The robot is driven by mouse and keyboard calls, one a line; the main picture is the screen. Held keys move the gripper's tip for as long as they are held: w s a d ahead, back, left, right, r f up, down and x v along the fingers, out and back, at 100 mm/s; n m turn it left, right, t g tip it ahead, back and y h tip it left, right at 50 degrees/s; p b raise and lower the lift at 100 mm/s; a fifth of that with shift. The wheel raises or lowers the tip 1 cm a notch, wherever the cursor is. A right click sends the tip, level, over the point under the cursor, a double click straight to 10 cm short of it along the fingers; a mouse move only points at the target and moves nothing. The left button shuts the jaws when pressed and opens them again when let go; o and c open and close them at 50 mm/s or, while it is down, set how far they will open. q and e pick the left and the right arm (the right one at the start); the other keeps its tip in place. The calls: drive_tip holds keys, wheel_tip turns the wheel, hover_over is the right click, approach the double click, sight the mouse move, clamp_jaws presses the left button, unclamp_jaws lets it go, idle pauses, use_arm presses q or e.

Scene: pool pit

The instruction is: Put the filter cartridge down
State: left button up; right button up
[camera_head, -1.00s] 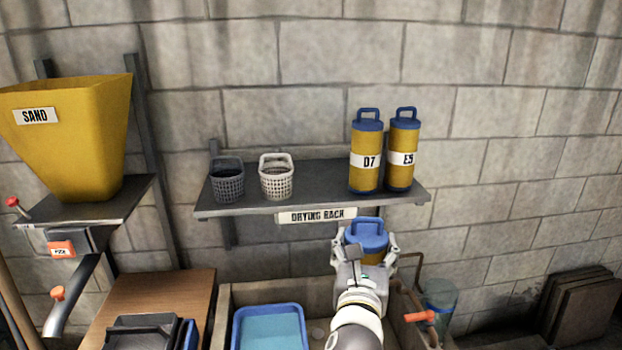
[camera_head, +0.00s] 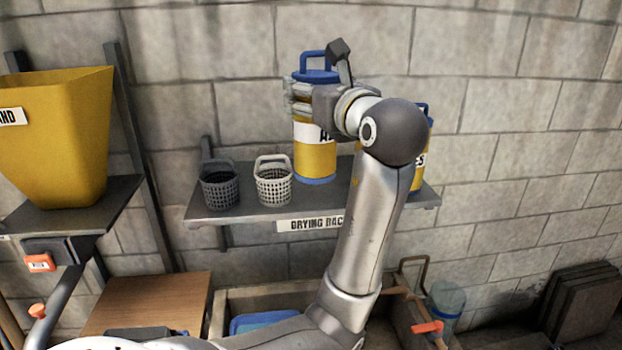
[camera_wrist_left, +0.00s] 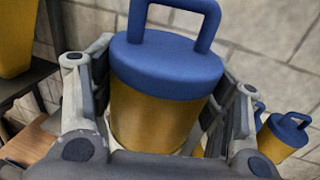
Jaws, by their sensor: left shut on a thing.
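My left gripper (camera_head: 305,100) is shut around the upper body of a yellow filter cartridge (camera_head: 315,155) with a blue cap, blue handle and white label starting with "A". The cartridge is upright at the drying rack shelf (camera_head: 230,213), right of the baskets. I cannot tell whether its blue base touches the shelf. In the left wrist view, the cartridge (camera_wrist_left: 150,110) sits between both fingers (camera_wrist_left: 160,85). The E5 cartridge (camera_head: 421,170) stands on the shelf at the right, partly behind my arm. The D7 cartridge is mostly hidden. My right gripper is out of view.
A dark basket (camera_head: 220,188) and a white basket (camera_head: 273,185) stand on the shelf's left part, the white one close to the held cartridge. A yellow sand hopper (camera_head: 60,130) is at the left. A blue tray (camera_head: 262,322) lies below the shelf.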

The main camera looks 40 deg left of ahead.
use_arm(q)
drive_tip(key=w+a+f+p, duration=0.3)
drive_tip(key=w+a+f, duration=0.6)
drive_tip(key=f, duration=0.3)
drive_tip(key=shift+w+f+p, duration=0.15)
drive_tip(key=shift+w+p, duration=0.15)
drive_tip(key=shift+w, duration=0.25)
drive_tip(key=o, duration=1.8)
drive_tip(key=shift+f, duration=0.15)
